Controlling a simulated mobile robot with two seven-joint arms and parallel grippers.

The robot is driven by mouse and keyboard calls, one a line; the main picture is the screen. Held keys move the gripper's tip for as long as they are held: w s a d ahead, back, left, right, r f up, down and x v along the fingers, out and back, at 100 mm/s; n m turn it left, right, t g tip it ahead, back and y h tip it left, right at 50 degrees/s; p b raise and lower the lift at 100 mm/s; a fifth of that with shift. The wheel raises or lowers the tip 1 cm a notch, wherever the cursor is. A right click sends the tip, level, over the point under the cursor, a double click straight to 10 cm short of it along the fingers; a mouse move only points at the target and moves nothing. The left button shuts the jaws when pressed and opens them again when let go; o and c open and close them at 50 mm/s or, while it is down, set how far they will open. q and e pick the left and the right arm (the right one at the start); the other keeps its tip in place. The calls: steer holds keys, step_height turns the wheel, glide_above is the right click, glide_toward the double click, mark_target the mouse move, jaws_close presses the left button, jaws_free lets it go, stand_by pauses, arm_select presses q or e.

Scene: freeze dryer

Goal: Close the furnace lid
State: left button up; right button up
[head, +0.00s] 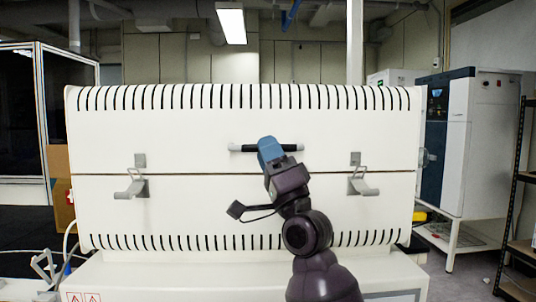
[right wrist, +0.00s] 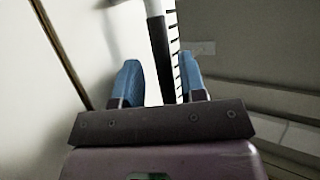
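The furnace lid (head: 200,130) is the white upper half of the large furnace. It sits down against the lower half (head: 210,215), with only a thin dark seam between them. The lid's black bar handle (head: 290,148) runs across its front, and it also shows in the right wrist view (right wrist: 159,50). My right gripper (head: 268,150) is in front of the handle, hiding part of it. In the wrist view its blue fingers (right wrist: 160,85) stand apart with the bar between them; I cannot tell whether they touch it. My left gripper is not in view.
Grey latches hang at the left (head: 134,185) and right (head: 360,182) of the furnace front, below the seam. A white and blue cabinet (head: 475,140) stands behind right, and a dark shelf rack (head: 520,200) is at the right edge.

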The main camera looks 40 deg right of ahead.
steer(key=b+v, duration=0.1)
steer(key=v, duration=0.9)
steer(key=shift+s+f, duration=0.2)
steer(key=shift+f, duration=0.2)
